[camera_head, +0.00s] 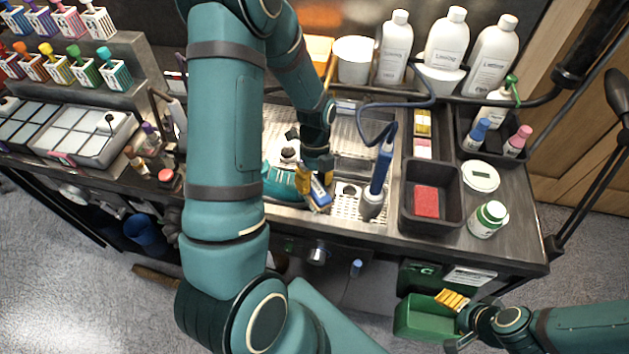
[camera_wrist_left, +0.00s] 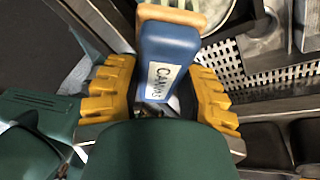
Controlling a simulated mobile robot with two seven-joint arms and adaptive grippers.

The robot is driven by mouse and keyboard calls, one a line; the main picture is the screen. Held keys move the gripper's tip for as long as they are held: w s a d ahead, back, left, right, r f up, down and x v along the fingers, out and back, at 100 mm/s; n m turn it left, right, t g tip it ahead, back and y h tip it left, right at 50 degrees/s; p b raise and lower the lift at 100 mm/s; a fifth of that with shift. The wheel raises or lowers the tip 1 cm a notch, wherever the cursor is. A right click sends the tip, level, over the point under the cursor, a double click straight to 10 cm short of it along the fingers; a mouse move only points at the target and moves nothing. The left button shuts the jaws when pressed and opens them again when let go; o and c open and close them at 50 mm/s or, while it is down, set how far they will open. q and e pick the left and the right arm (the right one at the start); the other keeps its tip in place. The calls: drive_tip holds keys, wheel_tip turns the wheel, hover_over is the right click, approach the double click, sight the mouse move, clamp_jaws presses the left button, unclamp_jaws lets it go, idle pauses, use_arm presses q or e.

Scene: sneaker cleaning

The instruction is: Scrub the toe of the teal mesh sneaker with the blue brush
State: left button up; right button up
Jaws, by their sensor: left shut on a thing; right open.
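The teal sneaker (camera_head: 280,187) sits on the perforated metal tray in the head view, partly hidden behind my left arm. My left gripper (camera_head: 316,178) is shut on the blue brush (camera_head: 320,192), close to the sneaker's right side; I cannot tell whether the brush touches it. In the left wrist view the brush (camera_wrist_left: 168,52), labelled "CANVAS", sits between the yellow fingers of the left gripper (camera_wrist_left: 163,95), with a tan part at its far end. My right gripper (camera_head: 455,304) is open low at the right, by the green bin.
The metal tray (camera_head: 345,140) also bears a blue-handled tool (camera_head: 379,178) on a hose, right of the brush. A black bin (camera_head: 450,180) with a red pad (camera_head: 426,202) stands farther right. White bottles (camera_head: 447,38) line the back. The green bin (camera_head: 418,317) is below the bench's front edge.

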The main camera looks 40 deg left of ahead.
use_arm(q)
drive_tip(key=shift+w, duration=0.1)
drive_tip(key=shift+w+a+r, duration=0.1)
drive_tip(key=shift+w+a, duration=0.45)
drive_tip(key=shift+w, duration=0.3)
drive_tip(key=shift+w+a, duration=0.5)
drive_tip(key=shift+w, duration=0.3)
drive_tip(key=w, duration=0.1)
drive_tip(key=w+a, duration=0.1)
drive_tip(key=w+a+b, duration=0.1)
drive_tip(key=shift+w+a+f, duration=0.15)
drive_tip(key=shift+f, duration=0.1)
drive_tip(key=shift+f, duration=0.1)
drive_tip(key=shift+s+d+f+b, duration=0.1)
drive_tip(key=shift+s+d, duration=0.55)
drive_tip(key=shift+s, duration=0.4)
drive_tip(key=shift+s+d+f+b, duration=0.1)
drive_tip(key=shift+s+d, duration=0.55)
drive_tip(key=shift+s, duration=0.45)
drive_tip(key=shift+s+d+b, duration=0.1)
drive_tip(key=shift+s+d, duration=0.55)
drive_tip(key=shift+s, duration=0.4)
drive_tip(key=shift+s+d+f, duration=0.1)
drive_tip(key=shift+s+d, duration=0.05)
drive_tip(key=shift+s, duration=0.15)
drive_tip(key=shift+c, duration=0.3)
drive_tip(key=shift+d, duration=0.1)
